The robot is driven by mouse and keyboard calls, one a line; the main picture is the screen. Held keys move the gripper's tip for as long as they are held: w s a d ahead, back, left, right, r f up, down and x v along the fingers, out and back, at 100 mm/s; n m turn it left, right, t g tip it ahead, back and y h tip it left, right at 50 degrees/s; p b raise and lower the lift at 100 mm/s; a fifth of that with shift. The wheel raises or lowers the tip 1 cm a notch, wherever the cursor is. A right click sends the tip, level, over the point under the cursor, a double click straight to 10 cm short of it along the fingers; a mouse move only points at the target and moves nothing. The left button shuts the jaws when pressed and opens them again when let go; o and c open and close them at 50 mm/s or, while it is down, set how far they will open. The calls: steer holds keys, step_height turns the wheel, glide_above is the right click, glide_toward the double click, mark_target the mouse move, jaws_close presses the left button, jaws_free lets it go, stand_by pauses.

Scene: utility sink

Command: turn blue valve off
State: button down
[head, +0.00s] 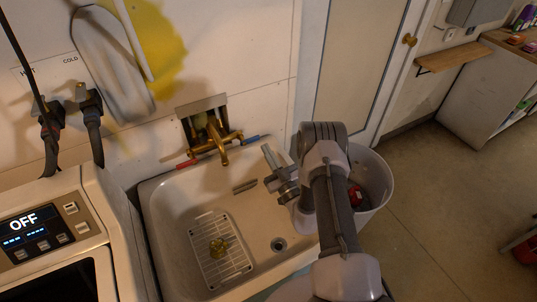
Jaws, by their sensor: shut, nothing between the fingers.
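The blue valve handle (252,139) sticks out to the right of the brass faucet (215,140) on the wall above the sink. A red handle (187,163) sticks out on its left side. My gripper (266,148) is shut and empty, over the back right of the sink. Its fingertips are just right of and a little below the blue handle in the picture. I cannot tell whether they touch it. My arm hides part of the sink's right side.
The white sink (160,225) holds a drain rack (222,268) with a brass piece on it. A washing machine (60,230) stands at the left and a pale bin (375,185) at the right. Free floor lies farther right.

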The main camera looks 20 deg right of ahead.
steer(key=b+v, duration=0.2)
steer(key=b, duration=0.1)
steer(key=shift+a+f, duration=0.1)
steer(key=shift+f, duration=0.05)
steer(key=shift+w, duration=0.1)
